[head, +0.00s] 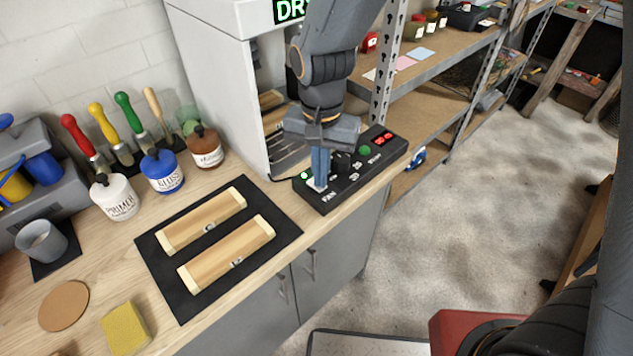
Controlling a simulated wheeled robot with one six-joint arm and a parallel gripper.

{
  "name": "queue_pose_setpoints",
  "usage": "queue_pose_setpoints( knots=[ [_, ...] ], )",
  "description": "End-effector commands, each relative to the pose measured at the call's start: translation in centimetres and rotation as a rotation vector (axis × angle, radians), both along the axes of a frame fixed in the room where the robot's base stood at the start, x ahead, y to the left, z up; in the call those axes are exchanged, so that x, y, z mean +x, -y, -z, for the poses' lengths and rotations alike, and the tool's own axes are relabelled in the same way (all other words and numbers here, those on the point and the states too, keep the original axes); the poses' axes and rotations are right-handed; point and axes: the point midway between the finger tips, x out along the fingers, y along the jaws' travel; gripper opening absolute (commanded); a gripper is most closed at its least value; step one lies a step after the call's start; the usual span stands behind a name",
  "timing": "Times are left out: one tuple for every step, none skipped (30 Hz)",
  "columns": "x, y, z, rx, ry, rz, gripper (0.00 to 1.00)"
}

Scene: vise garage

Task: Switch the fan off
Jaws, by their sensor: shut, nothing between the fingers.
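A black control box (335,189) sits at the right end of the wooden bench, in front of a white cabinet. Its near end is marked FAN, with a pale switch plate (311,186) beside the label and a small lit green light (304,176). My gripper (318,182) points down with its fingers shut and empty. Its tips are over the FAN switch and hide part of it. I cannot tell whether they touch it, or which way the switch is set.
The white cabinet (215,80) stands close behind. Two wooden pieces lie on a black mat (180,305). Jars and brushes stand at left; a metal shelf rack is at right.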

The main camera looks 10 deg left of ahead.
Motion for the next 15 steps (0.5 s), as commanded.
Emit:
queue_pose_setpoints(
  knots=[
    [-0.01, 0.0, 0.11, 0.0, 0.0, 0.0, 0.0],
    [-0.01, 0.0, 0.15, 0.0, 0.0, 0.0, 0.0],
    [-0.01, 0.01, 0.21, 0.0, 0.0, 0.0, 0.0],
    [-0.01, 0.01, 0.25, 0.0, 0.0, 0.0, 0.0],
    [-0.01, 0.01, 0.29, 0.0, 0.0, 0.0, 0.0],
    [-0.01, 0.01, 0.34, 0.0, 0.0, 0.0, 0.0],
    [-0.01, 0.01, 0.38, 0.0, 0.0, 0.0, 0.0],
    [-0.01, 0.01, 0.42, 0.0, 0.0, 0.0, 0.0],
    [-0.01, 0.01, 0.48, -0.001, -0.001, 0.0, 0.0],
    [-0.01, 0.01, 0.52, 0.0, -0.001, 0.0, 0.0],
    [-0.01, 0.01, 0.56, 0.0, -0.001, 0.0, 0.0],
    [-0.01, 0.0, 0.56, 0.0, 0.0, 0.0, 0.0],
    [-0.01, 0.01, 0.53, 0.0, 0.0, 0.0, 0.0],
    [-0.01, 0.01, 0.5, 0.0, 0.0, 0.0, 0.0],
    [-0.02, 0.01, 0.41, 0.0, 0.0, 0.0, 0.0]
  ],
)
